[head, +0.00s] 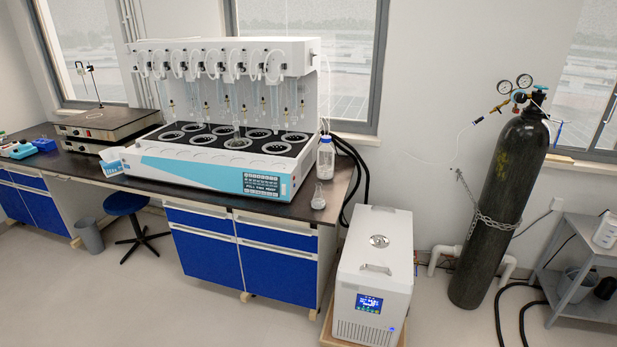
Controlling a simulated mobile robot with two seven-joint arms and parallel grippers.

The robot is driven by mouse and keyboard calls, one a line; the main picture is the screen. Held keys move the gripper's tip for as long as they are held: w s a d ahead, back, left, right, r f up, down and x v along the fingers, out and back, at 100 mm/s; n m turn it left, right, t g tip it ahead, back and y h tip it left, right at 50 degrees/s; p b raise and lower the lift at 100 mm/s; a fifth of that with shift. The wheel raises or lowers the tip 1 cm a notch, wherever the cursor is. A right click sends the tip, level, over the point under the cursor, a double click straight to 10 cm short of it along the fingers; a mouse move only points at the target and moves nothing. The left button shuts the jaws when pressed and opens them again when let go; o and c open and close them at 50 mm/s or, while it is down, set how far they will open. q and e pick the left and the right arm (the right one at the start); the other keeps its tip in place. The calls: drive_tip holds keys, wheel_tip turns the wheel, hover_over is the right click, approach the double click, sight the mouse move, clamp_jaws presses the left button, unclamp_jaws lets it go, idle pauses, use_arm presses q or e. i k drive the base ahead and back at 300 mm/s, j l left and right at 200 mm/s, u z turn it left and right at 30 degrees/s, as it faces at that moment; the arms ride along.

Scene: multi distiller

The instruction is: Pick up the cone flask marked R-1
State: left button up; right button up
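A small clear cone flask (318,199) stands upright near the right end of the dark lab bench, just right of the distiller. Any R-1 marking on it is too small to read. Nothing is seen touching it. The multi distiller (205,180), white and light blue with round heating wells and glass tubes, fills the bench to its left. Neither of my grippers shows in the head view.
A clear bottle (326,157) stands behind the flask. A white chiller box (373,272) stands on the floor at the bench's right end, with black hoses behind it. A dark gas cylinder (497,210) and grey cart (585,285) are farther right.

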sight(318, 202)
drive_tip(key=i+u, duration=0.25)
drive_tip(key=i, duration=0.55)
drive_tip(key=i+l+u, duration=0.3)
drive_tip(key=i, duration=0.5)
drive_tip(key=j, duration=0.1)
